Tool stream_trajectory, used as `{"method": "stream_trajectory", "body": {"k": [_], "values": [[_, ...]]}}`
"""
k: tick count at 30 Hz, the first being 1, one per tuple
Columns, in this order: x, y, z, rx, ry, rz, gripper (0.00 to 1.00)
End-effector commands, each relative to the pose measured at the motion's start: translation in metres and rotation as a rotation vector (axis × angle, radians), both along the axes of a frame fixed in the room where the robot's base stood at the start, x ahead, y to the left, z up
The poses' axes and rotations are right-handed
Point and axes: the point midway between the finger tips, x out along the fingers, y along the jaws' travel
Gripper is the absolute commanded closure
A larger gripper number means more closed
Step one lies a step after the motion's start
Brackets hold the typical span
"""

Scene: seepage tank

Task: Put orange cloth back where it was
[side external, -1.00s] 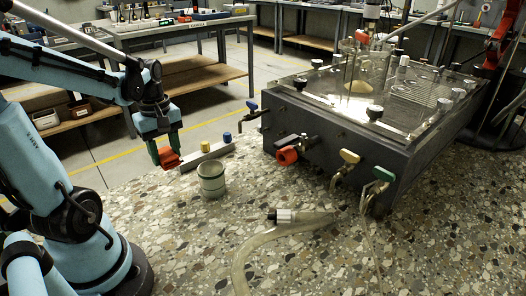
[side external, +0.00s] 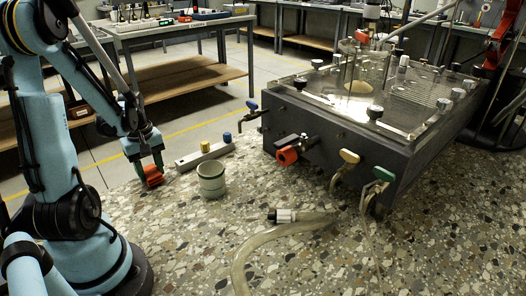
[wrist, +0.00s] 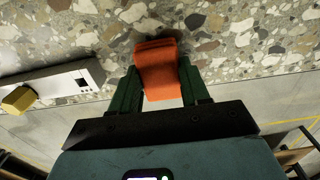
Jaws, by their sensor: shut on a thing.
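The orange cloth (side external: 153,177) is a small folded bundle held between the green fingers of my gripper (side external: 147,168). In the wrist view the cloth (wrist: 157,68) sits between the two fingertips, and my gripper (wrist: 160,88) is shut on it. The cloth is low over the back left edge of the speckled tabletop (side external: 190,240), left of the grey cup. A dark shadow shows close to it. I cannot tell whether it touches the surface.
A grey bar with a yellow knob and a blue knob (side external: 205,155) lies just right of my gripper. A grey cup (side external: 211,180) stands nearby. The dark tank (side external: 330,135) with taps is farther right. A clear hose (side external: 255,250) lies in front.

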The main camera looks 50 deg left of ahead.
Motion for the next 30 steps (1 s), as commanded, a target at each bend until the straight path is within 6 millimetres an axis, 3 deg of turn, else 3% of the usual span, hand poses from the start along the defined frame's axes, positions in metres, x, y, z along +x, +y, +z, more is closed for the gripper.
{"method": "stream_trajectory", "body": {"k": [13,14,18,30], "values": [[0.0001,-0.0002,-0.0059,0.0,0.0,0.0,0.79],[0.0001,-0.0003,-0.0058,0.0,0.0,0.0,0.51],[0.0,-0.0003,-0.0055,0.0,0.0,0.0,0.3],[0.0001,-0.0003,-0.0015,0.0,0.0,0.0,0.29]]}}
